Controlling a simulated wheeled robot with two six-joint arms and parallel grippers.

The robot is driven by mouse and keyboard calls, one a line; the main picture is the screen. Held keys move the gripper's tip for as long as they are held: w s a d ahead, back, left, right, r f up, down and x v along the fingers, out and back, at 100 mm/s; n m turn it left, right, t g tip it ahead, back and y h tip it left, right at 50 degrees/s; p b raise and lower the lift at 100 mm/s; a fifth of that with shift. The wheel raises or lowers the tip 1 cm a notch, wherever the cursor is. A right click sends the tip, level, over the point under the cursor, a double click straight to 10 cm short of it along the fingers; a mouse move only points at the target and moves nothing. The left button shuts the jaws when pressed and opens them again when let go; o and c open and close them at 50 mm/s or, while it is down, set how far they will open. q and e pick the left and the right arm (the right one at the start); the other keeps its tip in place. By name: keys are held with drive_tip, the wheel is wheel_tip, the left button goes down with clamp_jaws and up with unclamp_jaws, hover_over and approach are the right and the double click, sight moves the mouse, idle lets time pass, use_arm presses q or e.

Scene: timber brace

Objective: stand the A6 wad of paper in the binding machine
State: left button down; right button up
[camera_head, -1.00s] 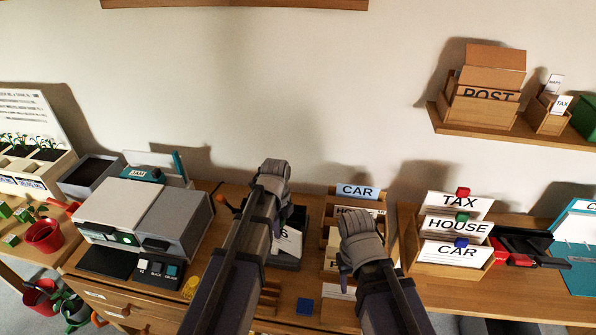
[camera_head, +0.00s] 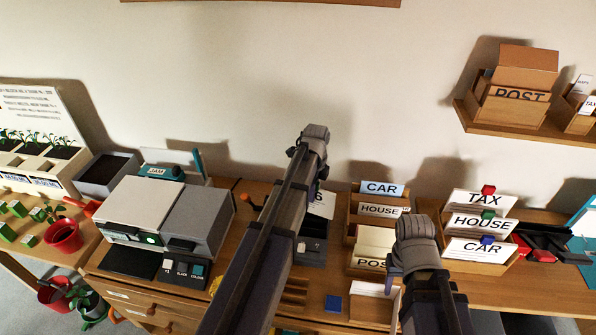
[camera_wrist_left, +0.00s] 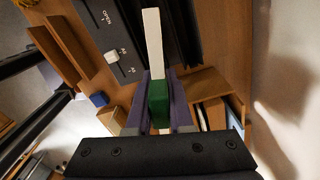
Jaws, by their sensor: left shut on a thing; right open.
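The A6 wad of paper (camera_head: 321,204) is a white block with a "6" showing, partly hidden behind my left arm in the head view. In the left wrist view it is a narrow white strip (camera_wrist_left: 153,42), edge-on, with a green block (camera_wrist_left: 158,104) at its near end. My left gripper (camera_wrist_left: 158,88) is shut on this green end. The binding machine (camera_head: 313,249) is dark grey, below the wad and partly covered by my arm. The left wrist view shows its panel (camera_wrist_left: 108,38) with "OPEN" and a white slider. My right gripper (camera_head: 411,258) is open, in front of the paper rack.
A wooden rack (camera_head: 352,228) with CAR and HOUSE cards stands right of the machine. A TAX, HOUSE, CAR holder (camera_head: 481,258) is farther right. A grey printer-like machine (camera_head: 193,223) stands left. A blue block (camera_head: 333,304) lies in front.

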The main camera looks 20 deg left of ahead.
use_arm(q)
drive_tip(key=w+a+r+n+p, duration=0.1)
drive_tip(key=w+a+n, duration=0.2)
drive_tip(key=a, duration=0.4)
drive_tip(key=shift+w+a+r, duration=0.25)
drive_tip(key=shift+w+a, duration=0.1)
drive_tip(key=shift+w, duration=0.1)
drive_tip(key=shift+f+b, duration=2.4)
drive_tip(key=shift+b, duration=0.05)
drive_tip(key=shift+f, duration=0.1)
drive_tip(key=shift+f+b, duration=2.8)
drive_tip(key=shift+b, duration=0.1)
drive_tip(key=shift+c, duration=1.2)
unclamp_jaws()
